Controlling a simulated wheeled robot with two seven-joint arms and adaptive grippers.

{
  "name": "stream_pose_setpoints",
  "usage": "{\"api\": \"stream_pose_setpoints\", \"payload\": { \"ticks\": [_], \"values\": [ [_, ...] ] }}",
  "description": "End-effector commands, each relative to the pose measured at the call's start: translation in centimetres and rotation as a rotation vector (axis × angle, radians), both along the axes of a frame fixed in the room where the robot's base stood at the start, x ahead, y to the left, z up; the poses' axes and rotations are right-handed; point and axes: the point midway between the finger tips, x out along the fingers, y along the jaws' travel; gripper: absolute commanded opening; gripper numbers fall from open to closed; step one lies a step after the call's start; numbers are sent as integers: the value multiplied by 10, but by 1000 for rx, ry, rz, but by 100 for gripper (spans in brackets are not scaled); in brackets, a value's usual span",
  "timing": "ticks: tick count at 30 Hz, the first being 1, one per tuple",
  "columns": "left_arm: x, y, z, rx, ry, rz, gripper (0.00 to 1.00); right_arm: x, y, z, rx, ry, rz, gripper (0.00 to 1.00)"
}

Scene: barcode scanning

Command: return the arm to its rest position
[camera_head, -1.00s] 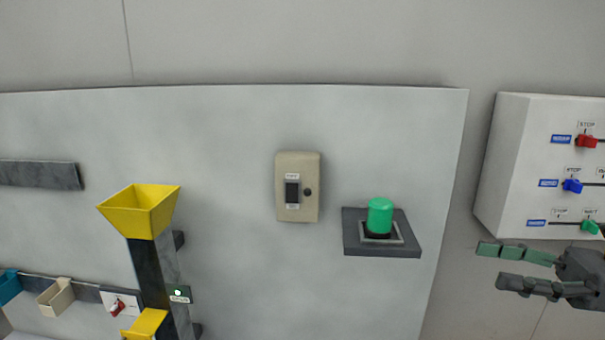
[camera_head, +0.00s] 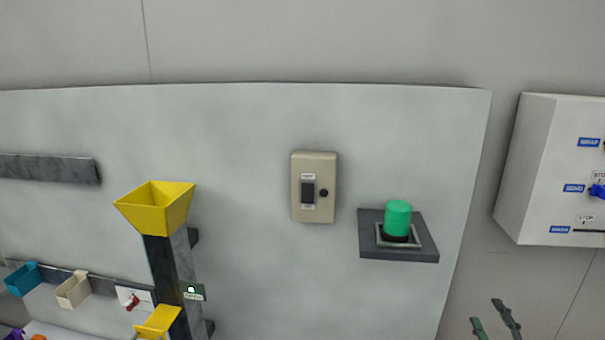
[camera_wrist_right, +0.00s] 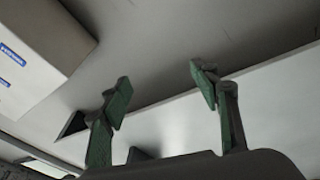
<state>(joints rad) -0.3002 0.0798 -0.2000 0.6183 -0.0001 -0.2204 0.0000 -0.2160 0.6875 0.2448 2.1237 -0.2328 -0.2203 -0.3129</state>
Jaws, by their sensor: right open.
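My right gripper (camera_head: 492,318) shows at the bottom right of the head view, with only its fingers in the picture. Its two fingers stand apart and point upward, with nothing between them. In the right wrist view its green-padded fingers (camera_wrist_right: 160,100) are spread wide and empty, facing the bare wall and panel. My left gripper is in neither view.
A grey panel holds a yellow funnel (camera_head: 154,208), a beige switch box (camera_head: 314,187) and a green button (camera_head: 397,217). A white control box (camera_head: 540,170) with sliders is at the right, also in the right wrist view (camera_wrist_right: 45,45). Small bins (camera_head: 73,290) hang lower left.

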Motion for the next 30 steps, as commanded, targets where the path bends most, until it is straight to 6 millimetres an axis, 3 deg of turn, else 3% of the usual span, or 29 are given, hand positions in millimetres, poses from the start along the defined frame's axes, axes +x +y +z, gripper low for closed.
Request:
{"api": "stream_pose_setpoints", "payload": {
  "ticks": [1, 3, 9, 15, 21, 30],
  "values": [
    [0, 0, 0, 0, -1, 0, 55, -6, -2, -37, 96, 71, -39, 56],
    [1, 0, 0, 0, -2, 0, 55, -16, -5, -87, 225, 173, -100, 56],
    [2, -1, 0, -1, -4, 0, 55, -69, 14, -221, 559, 464, -271, 56],
    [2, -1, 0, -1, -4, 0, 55, -146, 62, -324, 838, 745, -429, 56],
    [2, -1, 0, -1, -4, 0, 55, -205, 107, -373, 998, 935, -533, 56],
    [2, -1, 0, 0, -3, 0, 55, -272, 161, -407, 1146, 1141, -637, 56]
  ]
}}
